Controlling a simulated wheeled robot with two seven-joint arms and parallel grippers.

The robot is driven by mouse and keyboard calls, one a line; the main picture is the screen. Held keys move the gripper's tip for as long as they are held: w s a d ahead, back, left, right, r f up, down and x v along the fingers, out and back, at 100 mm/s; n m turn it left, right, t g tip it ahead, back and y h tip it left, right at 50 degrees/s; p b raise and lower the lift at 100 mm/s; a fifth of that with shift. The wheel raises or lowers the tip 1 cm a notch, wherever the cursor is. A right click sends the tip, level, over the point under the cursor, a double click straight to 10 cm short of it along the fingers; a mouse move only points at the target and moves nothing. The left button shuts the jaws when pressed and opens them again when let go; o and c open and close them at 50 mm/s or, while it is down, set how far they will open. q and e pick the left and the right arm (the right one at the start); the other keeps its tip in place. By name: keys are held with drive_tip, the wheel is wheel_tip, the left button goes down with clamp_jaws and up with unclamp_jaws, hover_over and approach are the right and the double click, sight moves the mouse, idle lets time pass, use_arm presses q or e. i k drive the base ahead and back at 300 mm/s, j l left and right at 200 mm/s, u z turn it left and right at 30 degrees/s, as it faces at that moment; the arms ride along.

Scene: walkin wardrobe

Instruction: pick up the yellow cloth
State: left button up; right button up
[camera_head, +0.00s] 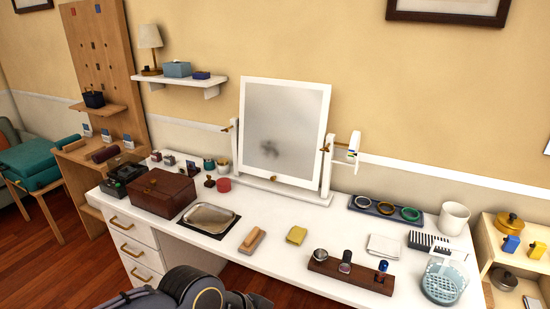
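The yellow cloth (297,235) lies folded small on the white dressing table (262,262), in front of the mirror and a little right of the middle of the view. It is fully visible and nothing touches it. A dark grey link of my own arm shows at the bottom edge, left of and nearer than the cloth. The fingers of neither gripper show in this view.
A wooden brush (252,241) lies just left of the cloth. A wooden holder (350,274) with several round items stands to its right front. The mirror (284,130) stands behind. A white folded cloth (383,246) and a blue basket (443,282) are further right.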

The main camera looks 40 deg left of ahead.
sight(297, 235)
drive_tip(key=i+j+z, duration=0.1)
drive_tip(key=j, duration=0.25)
drive_tip(key=i+j+z, duration=0.15)
drive_tip(key=j, duration=0.25)
drive_tip(key=i+j+z, duration=0.1)
drive_tip(key=j, duration=0.3)
drive_tip(key=i+j+z, duration=0.15)
drive_tip(key=j, duration=0.25)
drive_tip(key=i+j+z, duration=0.1)
drive_tip(key=j, duration=0.3)
